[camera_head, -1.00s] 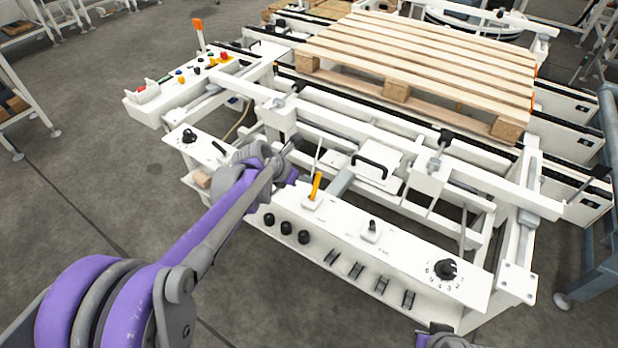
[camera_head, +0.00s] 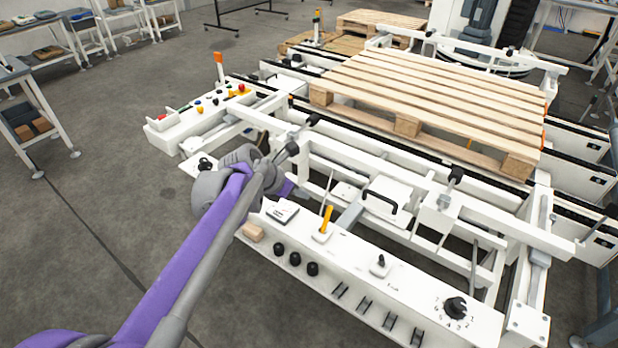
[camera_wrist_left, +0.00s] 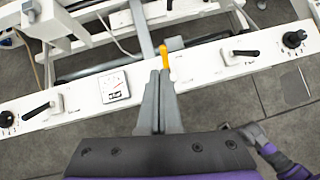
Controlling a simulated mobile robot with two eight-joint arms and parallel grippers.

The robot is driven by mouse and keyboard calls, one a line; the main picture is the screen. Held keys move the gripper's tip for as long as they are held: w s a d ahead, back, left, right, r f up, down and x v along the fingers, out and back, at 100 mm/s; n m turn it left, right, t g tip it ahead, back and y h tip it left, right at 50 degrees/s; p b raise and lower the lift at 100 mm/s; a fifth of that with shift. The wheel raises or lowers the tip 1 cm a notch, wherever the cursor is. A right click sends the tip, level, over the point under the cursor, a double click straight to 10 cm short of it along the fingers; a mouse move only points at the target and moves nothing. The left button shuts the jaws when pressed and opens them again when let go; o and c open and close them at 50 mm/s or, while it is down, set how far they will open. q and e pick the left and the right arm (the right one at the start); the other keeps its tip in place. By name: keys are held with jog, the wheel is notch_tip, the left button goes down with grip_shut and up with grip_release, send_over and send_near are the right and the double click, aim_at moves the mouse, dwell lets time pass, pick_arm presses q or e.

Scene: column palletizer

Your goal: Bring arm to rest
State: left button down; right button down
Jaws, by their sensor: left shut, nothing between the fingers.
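My left arm comes in from the lower left in the head view. Its gripper (camera_head: 287,188) is over the near left part of the white control panel (camera_head: 345,262), partly hidden behind the wrist. In the wrist view the left gripper's fingers (camera_wrist_left: 158,78) are closed together and empty. Their tips are close to the orange-yellow lever (camera_wrist_left: 164,56); I cannot tell whether they touch it. The lever also shows in the head view (camera_head: 326,219), tilted slightly.
The panel bears a square gauge (camera_wrist_left: 113,87), black lever handles (camera_wrist_left: 240,52) and a rotary knob (camera_head: 455,307). A wooden pallet (camera_head: 430,95) lies on the conveyor behind. A button box (camera_head: 200,108) stands at the left. Grey floor (camera_head: 100,200) on the left is clear.

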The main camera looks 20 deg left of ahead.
pick_arm(q)
jog(key=shift+s, duration=0.1)
jog(key=s+m+g+y+p, duration=0.1)
jog(key=s+m+y+p, duration=0.3)
jog(key=s+m, duration=2.4)
jog(key=shift+s+m+p, duration=0.4)
jog(key=shift+m+p, duration=0.5)
jog(key=shift+p, duration=1.85)
jog(key=shift+a+f, duration=0.1)
